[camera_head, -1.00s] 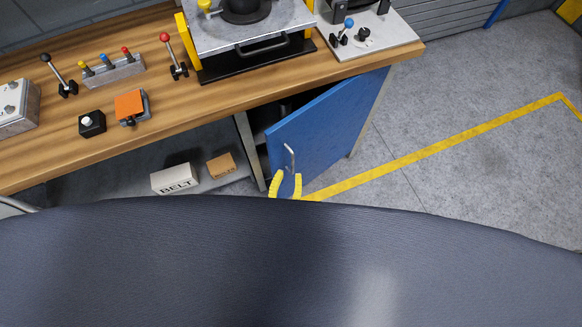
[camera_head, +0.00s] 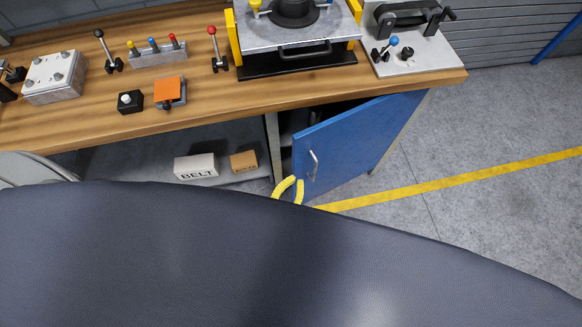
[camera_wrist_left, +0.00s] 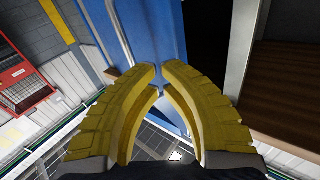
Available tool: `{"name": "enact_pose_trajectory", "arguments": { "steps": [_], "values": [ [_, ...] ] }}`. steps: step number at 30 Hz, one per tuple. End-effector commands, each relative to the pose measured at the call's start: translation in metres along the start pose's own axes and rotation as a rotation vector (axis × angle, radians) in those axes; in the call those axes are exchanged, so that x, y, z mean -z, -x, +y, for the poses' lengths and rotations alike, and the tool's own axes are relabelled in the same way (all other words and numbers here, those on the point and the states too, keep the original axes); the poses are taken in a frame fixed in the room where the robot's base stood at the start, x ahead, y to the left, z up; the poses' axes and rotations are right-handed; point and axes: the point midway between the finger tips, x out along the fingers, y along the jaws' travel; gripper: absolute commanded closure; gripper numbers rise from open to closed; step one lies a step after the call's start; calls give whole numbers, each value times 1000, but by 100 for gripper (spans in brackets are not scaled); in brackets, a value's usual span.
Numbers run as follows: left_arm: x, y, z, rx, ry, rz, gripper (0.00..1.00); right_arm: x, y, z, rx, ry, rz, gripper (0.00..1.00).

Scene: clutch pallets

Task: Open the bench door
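The blue bench door (camera_head: 350,142) stands ajar under the right end of the bench, with a dark gap behind its top edge. Its silver handle (camera_head: 313,163) is near the free edge. My left gripper (camera_head: 296,180) has yellow fingers low beside the door's free edge, left of and below the handle, not around it. In the left wrist view, the fingertips (camera_wrist_left: 159,68) nearly meet, with nothing visible held between them. The door (camera_wrist_left: 155,30) is behind them, and a dark opening lies to its right. Contact with the door cannot be told. My right gripper is not in view.
The wooden bench top (camera_head: 215,107) carries levers, a clamped plate and a press-like fixture (camera_head: 295,30). A BELT box (camera_head: 196,167) and a brown box (camera_head: 244,161) sit on the shelf below. Grey floor (camera_head: 480,130) with a yellow line is clear to the right.

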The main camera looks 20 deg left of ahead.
Motion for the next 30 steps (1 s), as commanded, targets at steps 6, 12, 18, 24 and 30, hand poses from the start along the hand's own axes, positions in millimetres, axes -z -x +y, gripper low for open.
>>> {"name": "enact_pose_trajectory", "arguments": {
  "steps": [6, 12, 18, 24, 30],
  "values": [
    [-15, -2, -47, -103, 121, 11, 100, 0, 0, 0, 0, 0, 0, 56],
    [-24, 0, -80, -176, 375, -17, 100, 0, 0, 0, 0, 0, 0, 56],
    [-32, 4, -108, -225, 689, -74, 100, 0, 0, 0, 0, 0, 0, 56],
    [-38, 10, -122, -243, 1033, -147, 100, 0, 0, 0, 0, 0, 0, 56],
    [-40, 15, -122, -236, 1362, -201, 100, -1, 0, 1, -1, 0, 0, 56]
  ]
}}
